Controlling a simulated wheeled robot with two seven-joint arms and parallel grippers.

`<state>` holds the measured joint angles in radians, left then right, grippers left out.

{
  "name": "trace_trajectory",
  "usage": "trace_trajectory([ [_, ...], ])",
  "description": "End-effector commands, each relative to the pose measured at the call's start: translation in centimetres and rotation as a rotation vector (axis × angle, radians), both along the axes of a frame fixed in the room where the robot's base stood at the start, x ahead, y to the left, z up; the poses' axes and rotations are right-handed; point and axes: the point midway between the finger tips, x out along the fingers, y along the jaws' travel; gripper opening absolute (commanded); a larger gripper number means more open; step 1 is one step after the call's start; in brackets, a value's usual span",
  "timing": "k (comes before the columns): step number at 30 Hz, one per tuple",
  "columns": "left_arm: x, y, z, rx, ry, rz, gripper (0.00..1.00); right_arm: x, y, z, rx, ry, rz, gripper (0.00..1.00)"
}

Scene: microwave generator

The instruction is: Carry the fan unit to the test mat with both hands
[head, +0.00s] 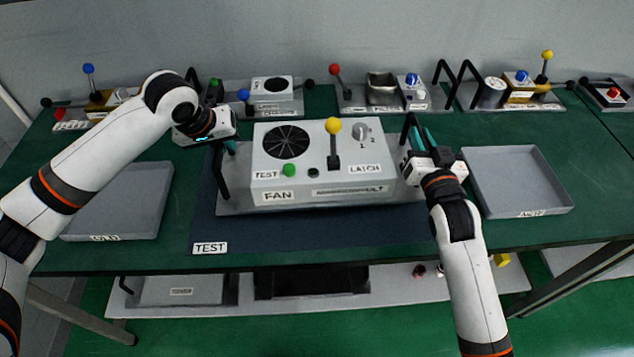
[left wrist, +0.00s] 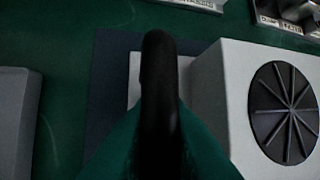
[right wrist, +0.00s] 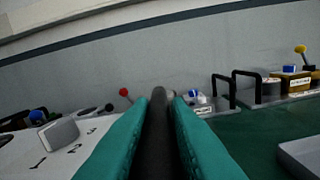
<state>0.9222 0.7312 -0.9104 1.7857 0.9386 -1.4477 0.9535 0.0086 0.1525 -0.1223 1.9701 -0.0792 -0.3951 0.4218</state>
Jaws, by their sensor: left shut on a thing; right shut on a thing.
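The fan unit (head: 270,185) is a light grey box on a base plate, with a round black fan grille, a yellow-knobbed lever and a green button. It is over the dark blue test mat (head: 300,236), marked TEST; I cannot tell whether it touches the mat. My left gripper (head: 228,146) is shut on the black handle at its left end; the handle (left wrist: 158,90) fills the middle of the left wrist view. My right gripper (head: 416,150) is shut on the black handle at its right end, seen between the teal fingers in the right wrist view (right wrist: 158,130).
A grey tray (head: 150,228) lies left of the mat and another grey tray (head: 520,209) lies right of it. Several smaller units, such as the one with a red-knobbed lever (head: 350,100), line the back of the green table. A lower shelf (head: 410,293) runs underneath.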

Motion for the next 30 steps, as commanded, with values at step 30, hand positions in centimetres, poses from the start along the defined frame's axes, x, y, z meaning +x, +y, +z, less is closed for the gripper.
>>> trace_trajectory([
  [30, 0.0, 0.0, -2.4, 0.0, -0.002, 0.0, 0.0, 0.0, -0.1, -2.2, 0.004, -0.008, -0.002, 0.0],
])
